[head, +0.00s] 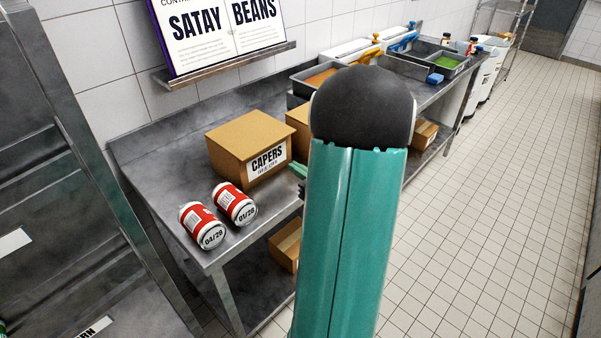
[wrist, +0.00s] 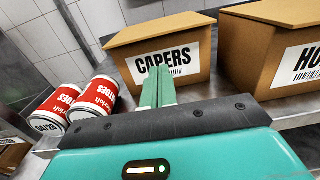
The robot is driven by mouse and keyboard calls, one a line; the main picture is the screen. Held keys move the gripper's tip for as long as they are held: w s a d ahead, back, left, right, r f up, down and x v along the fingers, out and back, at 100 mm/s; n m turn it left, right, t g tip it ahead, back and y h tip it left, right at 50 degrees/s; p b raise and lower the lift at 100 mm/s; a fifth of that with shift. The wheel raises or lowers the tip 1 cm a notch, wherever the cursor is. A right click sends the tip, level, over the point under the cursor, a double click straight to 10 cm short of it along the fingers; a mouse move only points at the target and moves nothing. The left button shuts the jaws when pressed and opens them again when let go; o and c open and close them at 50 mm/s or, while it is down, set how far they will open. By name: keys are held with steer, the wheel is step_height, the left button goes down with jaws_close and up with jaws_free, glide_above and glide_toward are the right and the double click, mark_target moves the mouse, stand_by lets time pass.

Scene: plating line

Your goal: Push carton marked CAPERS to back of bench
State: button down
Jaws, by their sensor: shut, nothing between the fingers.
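The brown carton marked CAPERS (head: 243,145) sits on the steel bench (head: 160,165), with its label facing the bench's front edge. In the wrist view the same carton (wrist: 158,52) stands straight ahead of my gripper (wrist: 158,82). The green fingers are shut together and empty, with their tips in front of the label's lower part; whether they touch the carton I cannot tell. In the head view my arm hides most of the gripper, and only a green bit shows beside the carton's right corner.
Two red-and-white cans (head: 235,204) lie on the bench left of the carton. A second carton (wrist: 275,50) stands close on its right. A sign (head: 225,30) rests on a wall ledge behind. Trays (head: 318,78) stand farther along. Tiled floor at right is clear.

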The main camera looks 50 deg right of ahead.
mark_target(250, 150)
steer(key=w+d, duration=0.1)
steer(key=w, duration=0.8)
steer(key=shift+w+d, duration=0.15)
steer(key=shift+d, duration=0.05)
